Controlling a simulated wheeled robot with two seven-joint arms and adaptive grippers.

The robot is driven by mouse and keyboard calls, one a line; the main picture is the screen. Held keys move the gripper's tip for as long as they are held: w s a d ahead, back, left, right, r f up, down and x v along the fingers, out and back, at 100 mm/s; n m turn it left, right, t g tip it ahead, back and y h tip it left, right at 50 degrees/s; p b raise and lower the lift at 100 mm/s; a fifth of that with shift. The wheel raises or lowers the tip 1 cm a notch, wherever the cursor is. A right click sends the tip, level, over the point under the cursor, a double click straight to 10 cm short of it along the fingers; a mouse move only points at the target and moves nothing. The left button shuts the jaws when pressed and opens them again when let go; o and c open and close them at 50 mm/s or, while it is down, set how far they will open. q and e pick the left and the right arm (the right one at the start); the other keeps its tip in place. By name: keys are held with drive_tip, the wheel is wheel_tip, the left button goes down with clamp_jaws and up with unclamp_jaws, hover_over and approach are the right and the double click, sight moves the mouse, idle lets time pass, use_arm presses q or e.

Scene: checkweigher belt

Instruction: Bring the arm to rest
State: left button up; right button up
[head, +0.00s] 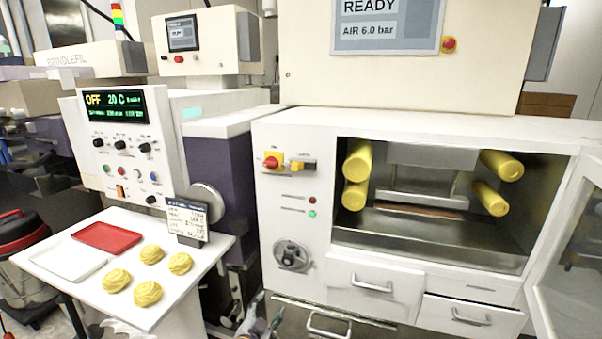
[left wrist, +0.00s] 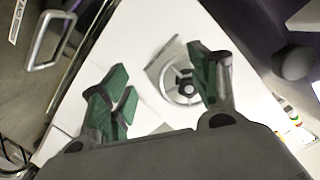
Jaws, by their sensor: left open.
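My left gripper (head: 258,315) shows at the bottom edge of the head view, below the white cabinet's front, with most of its arm out of frame. In the left wrist view my left gripper (left wrist: 162,82) has its green-padded fingers spread apart, with nothing held between them. A round grey rotary knob (left wrist: 181,86) on the white panel shows beyond the fingers, nearer the right one. The same knob (head: 292,256) is at the lower left of the cabinet front in the head view. My right gripper is in neither view.
A white side table (head: 205,246) at the left bears several yellow swirled pieces (head: 148,293), a red tray (head: 107,237) and a white tray (head: 68,262). Drawer handles (head: 372,284) stick out at the cabinet's front. Its glass door (head: 570,270) stands open at the right.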

use_arm(q)
drive_tip(key=s+a+f+n+g+y+p, duration=0.15)
drive_tip(key=s+a+f+g+p, duration=0.25)
drive_tip(key=s+f, duration=0.75)
drive_tip(key=s+a+f+n+g+y+p, duration=0.1)
drive_tip(key=s+a+f+n+g+p, duration=0.25)
drive_tip(key=s+f, duration=0.75)
drive_tip(key=s+a+f+g+p, duration=0.2)
drive_tip(key=s+f+p, duration=0.1)
drive_tip(key=s, duration=0.8)
drive_tip(key=s+a+f+n+g+y+p, duration=0.1)
drive_tip(key=s+f, duration=0.4)
drive_tip(key=s, duration=0.7)
drive_tip(key=s+a+f+n+g+y+p, duration=0.1)
drive_tip(key=s+a+f+g+p, duration=0.3)
drive_tip(key=s, duration=0.8)
drive_tip(key=shift+a+p, duration=0.55)
drive_tip(key=shift+p, duration=0.55)
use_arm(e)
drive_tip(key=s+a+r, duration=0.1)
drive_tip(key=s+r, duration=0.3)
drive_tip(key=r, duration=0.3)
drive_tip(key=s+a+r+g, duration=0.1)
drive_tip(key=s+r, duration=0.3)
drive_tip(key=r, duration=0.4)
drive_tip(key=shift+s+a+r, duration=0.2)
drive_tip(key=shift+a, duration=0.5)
use_arm(q)
drive_tip(key=shift+f, duration=0.15)
